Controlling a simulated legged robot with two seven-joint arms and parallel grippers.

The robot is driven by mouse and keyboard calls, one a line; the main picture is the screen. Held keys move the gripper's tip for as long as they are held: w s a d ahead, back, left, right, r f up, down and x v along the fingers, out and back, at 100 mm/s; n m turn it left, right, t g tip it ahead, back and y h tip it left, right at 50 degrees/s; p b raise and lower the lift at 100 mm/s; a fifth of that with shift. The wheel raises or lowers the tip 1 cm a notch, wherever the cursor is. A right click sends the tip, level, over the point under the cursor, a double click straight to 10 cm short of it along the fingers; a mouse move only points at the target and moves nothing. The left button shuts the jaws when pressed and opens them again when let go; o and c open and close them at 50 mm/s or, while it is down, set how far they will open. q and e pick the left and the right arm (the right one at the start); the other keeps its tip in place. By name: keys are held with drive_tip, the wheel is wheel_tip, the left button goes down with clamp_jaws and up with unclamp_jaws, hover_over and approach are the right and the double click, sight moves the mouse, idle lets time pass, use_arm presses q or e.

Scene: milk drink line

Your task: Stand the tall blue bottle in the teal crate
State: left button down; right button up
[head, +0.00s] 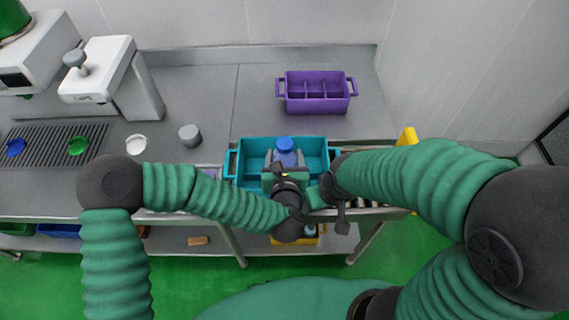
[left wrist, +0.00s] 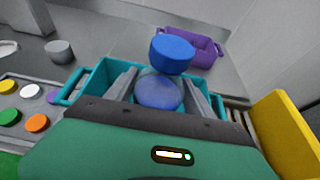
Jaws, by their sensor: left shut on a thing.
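The tall blue bottle (head: 286,157) has a blue cap and appears upright over the teal crate's opening. In the left wrist view the bottle (left wrist: 158,93) stands between the two grey fingers. My left gripper (head: 284,166) is shut on the bottle. The teal crate (head: 254,146) is on the counter; its left wall also shows in the left wrist view (left wrist: 93,82). The bottle's lower part is hidden, so I cannot tell whether it touches the crate's floor. My right gripper (head: 334,197) is beside the crate's front right corner, its jaws unclear.
A purple divided crate (head: 315,105) stands behind the teal crate. A grey cup-like piece (head: 190,135) and a white lid (head: 136,142) lie to the left. A yellow piece (left wrist: 283,130) is at the right. The counter between the crates is clear.

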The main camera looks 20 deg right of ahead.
use_arm(q)
wheel_tip(320, 180, down, 4)
drive_tip(key=shift+r, duration=0.2)
drive_tip(key=shift+w+a+f, duration=0.1)
drive_tip(key=shift+a+f, duration=0.05)
drive_tip(key=shift+a, duration=0.25)
drive_tip(key=c, duration=0.8)
unclamp_jaws()
drive_tip(key=shift+f, duration=0.15)
drive_tip(key=shift+c, duration=0.2)
drive_tip(key=o, duration=0.5)
drive_tip(key=shift+d, duration=0.15)
drive_tip(key=shift+c, duration=0.2)
drive_tip(key=shift+d, duration=0.2)
use_arm(e)
drive_tip(key=shift+s, duration=0.1)
